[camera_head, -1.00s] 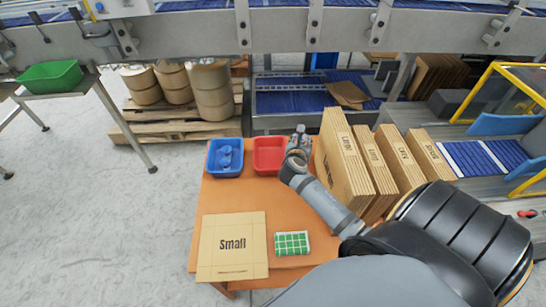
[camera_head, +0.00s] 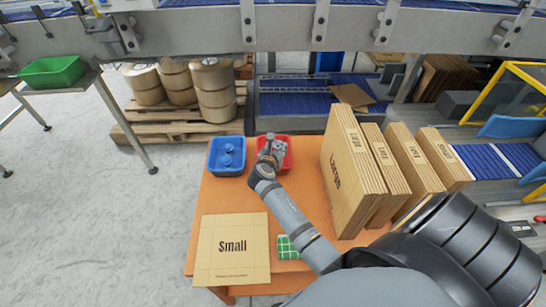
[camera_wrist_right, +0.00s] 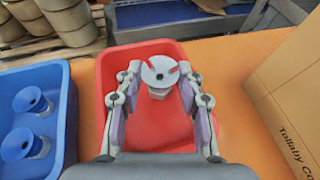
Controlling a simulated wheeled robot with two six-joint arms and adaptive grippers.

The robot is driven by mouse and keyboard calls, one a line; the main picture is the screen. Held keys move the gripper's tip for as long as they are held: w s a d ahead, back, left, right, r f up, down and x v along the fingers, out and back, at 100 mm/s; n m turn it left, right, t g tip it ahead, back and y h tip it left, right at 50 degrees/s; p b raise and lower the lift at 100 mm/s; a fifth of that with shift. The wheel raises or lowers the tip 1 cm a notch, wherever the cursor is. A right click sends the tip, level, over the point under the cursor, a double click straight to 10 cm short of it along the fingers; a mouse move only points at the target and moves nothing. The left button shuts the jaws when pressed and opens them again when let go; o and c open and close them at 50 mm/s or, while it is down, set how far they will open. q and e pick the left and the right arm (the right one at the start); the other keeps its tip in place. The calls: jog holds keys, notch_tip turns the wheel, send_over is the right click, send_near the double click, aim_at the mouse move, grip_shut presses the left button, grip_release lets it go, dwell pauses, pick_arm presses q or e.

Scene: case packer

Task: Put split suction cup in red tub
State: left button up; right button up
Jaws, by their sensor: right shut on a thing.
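The red tub (camera_head: 286,146) stands on the orange table, right of the blue tub. It also shows below my gripper in the right wrist view (camera_wrist_right: 112,66). My right gripper (camera_head: 270,146) is over the red tub. My left gripper is not in view.
The blue tub (camera_head: 213,165) holds blue suction cups (camera_wrist_right: 34,100). Large cardboard stacks (camera_head: 345,190) stand upright right of my arm. A flat carton marked Small (camera_head: 232,268) and a green checked item (camera_head: 286,249) lie at the table's front. A green bin (camera_head: 52,72) is far left.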

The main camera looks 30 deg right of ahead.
jog(key=shift+w+a+f, duration=0.2)
jog(key=shift+w+f, duration=0.35)
jog(key=shift+f, duration=0.2)
jog(key=shift+w+a+f+b, duration=0.1)
jog(key=shift+f+b, duration=0.1)
jog(key=shift+f, duration=0.7)
jog(key=shift+w+f+b, duration=0.1)
jog(key=shift+f+b, duration=0.05)
jog(key=shift+f, duration=0.7)
jog(key=o, duration=1)
jog(key=shift+f, duration=0.15)
